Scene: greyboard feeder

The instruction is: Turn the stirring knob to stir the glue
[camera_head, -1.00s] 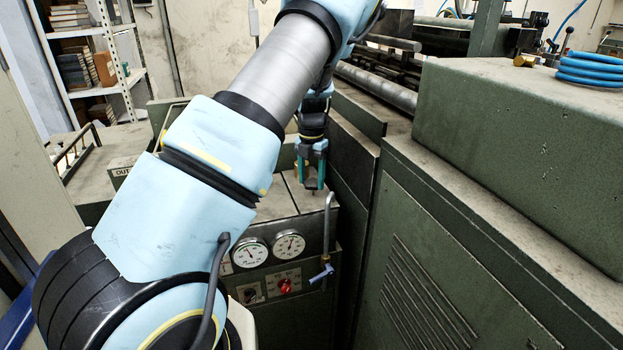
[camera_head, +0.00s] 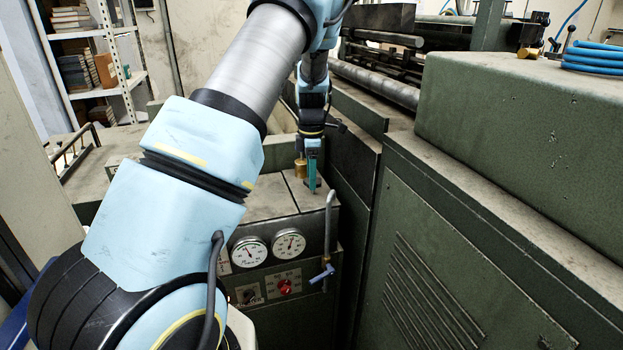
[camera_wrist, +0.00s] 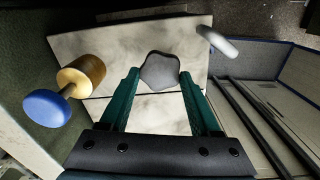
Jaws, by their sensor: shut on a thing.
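The stirring knob (camera_wrist: 160,70) is a grey, lobed, star-like knob above the pale top plate of the green machine, seen in the wrist view. My gripper (camera_wrist: 160,84) has its two teal fingers on either side of it, shut on it. In the head view my gripper (camera_head: 312,184) points straight down at the machine's top and is seen edge-on. The knob is mostly hidden behind the fingers there. The glue is not visible.
A brass post with a blue cap (camera_wrist: 47,107) stands left of my gripper in the wrist view. A grey bent pipe (camera_head: 329,235) rises at the machine's front right corner, beside two gauges (camera_head: 249,251). A large green cabinet (camera_head: 470,260) stands close on the right.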

